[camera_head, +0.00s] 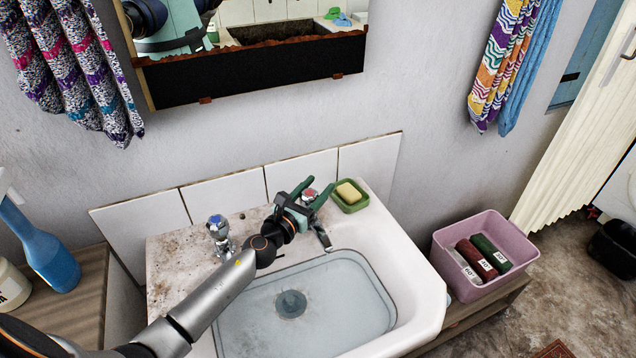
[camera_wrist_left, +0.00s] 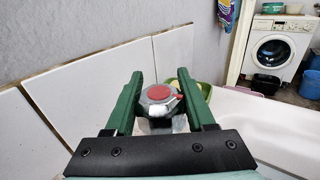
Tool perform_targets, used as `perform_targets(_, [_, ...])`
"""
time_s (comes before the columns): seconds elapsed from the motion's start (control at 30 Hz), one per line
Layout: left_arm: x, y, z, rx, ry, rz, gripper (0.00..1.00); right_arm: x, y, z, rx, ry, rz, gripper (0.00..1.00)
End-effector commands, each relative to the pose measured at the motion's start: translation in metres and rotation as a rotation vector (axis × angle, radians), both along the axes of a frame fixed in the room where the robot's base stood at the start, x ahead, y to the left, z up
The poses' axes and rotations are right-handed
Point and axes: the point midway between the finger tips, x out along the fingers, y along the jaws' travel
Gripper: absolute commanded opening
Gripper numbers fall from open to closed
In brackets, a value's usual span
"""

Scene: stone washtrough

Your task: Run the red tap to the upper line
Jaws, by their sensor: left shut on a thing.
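The red tap (camera_head: 310,194) stands at the back right of the white basin (camera_head: 428,290), with its metal spout (camera_head: 322,237) pointing over the bowl. My left gripper (camera_head: 314,189) is shut on the tap's knob. In the left wrist view the red-capped knob (camera_wrist_left: 159,92) sits between the two green fingers of my left gripper (camera_wrist_left: 160,88). The bowl looks to hold clear water (camera_head: 340,295) above a dark round drain (camera_head: 291,304). I cannot make out a stream below the spout or a distinct upper line. My right gripper is not in view.
A blue-marked tap (camera_head: 218,228) stands left of my arm. A green dish with yellow soap (camera_head: 349,194) is close right of my gripper. A pink bin (camera_head: 448,240) with rolled items stands right of the basin.

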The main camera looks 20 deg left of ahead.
Motion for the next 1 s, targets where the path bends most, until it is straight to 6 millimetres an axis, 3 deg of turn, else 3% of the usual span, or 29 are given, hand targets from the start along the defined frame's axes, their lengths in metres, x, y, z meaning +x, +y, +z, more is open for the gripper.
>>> perform_targets(0.4, [-0.0002,0.0011,0.0002,0.001,-0.001,0.041,0.0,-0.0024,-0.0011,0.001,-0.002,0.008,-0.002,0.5])
perform_targets(0.43, [-0.0002,0.0011,0.0002,0.001,-0.001,0.041,0.57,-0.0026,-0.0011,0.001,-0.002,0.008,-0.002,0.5])
perform_targets(0.7, [-0.0002,0.0013,0.0002,0.001,-0.001,0.041,0.85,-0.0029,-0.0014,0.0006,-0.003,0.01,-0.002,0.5])
perform_targets(1.0, [-0.0033,0.0018,-0.0002,0.002,0.0,0.041,0.85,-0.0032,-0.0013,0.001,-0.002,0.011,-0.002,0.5])
